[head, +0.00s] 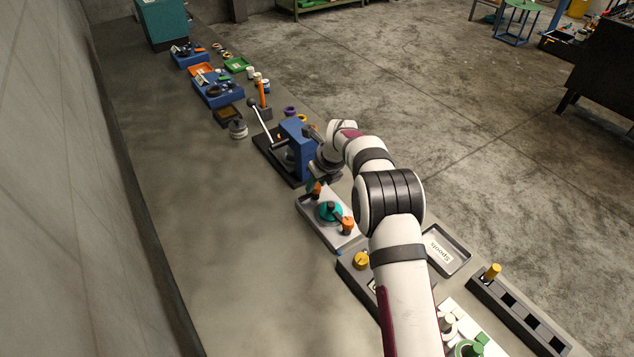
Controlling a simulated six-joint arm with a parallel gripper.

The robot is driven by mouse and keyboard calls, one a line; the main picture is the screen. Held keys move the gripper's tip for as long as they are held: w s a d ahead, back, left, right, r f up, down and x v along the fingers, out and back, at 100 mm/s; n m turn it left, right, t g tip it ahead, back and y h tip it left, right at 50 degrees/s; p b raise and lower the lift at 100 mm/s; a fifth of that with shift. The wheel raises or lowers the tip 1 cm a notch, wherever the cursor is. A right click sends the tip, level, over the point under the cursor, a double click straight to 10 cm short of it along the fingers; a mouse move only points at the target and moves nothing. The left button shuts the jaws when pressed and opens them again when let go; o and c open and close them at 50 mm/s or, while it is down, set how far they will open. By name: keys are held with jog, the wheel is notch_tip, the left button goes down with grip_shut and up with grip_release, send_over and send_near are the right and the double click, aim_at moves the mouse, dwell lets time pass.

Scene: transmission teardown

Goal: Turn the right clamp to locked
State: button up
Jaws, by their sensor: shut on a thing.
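A light grey fixture plate (313,212) lies on the bench and carries a teal round part (330,211) with a dark knob in its middle. One orange clamp (348,225) stands at the plate's near right corner, clear of my arm. Another orange clamp (315,190) stands at the far end. My gripper (318,181) is low over this far clamp and appears shut on it. The wrist hides part of the clamp and the fingers, so its turn angle cannot be told. Which clamp is called the right one is not marked.
A blue press-like block (297,150) with a long lever (259,121) stands just beyond the fixture, close to my wrist. A tray marked Spools (446,250) and a slotted dark rack (519,318) lie right of my arm. The bench's left side is clear.

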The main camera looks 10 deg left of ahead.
grip_shut()
jog(key=n, duration=0.3)
jog(key=shift+w+g+y, duration=0.1)
jog(key=shift+g+y, duration=0.3)
jog(key=shift+w+n+g+y, duration=0.15)
jog(key=shift+n+g, duration=0.25)
jog(key=shift+n, duration=0.65)
jog(key=shift+s+n+g+y, duration=0.15)
jog(key=shift+n+g, duration=0.25)
jog(key=shift+n, duration=0.65)
jog(key=o, duration=1)
grip_release()
jog(key=shift+d, duration=0.1)
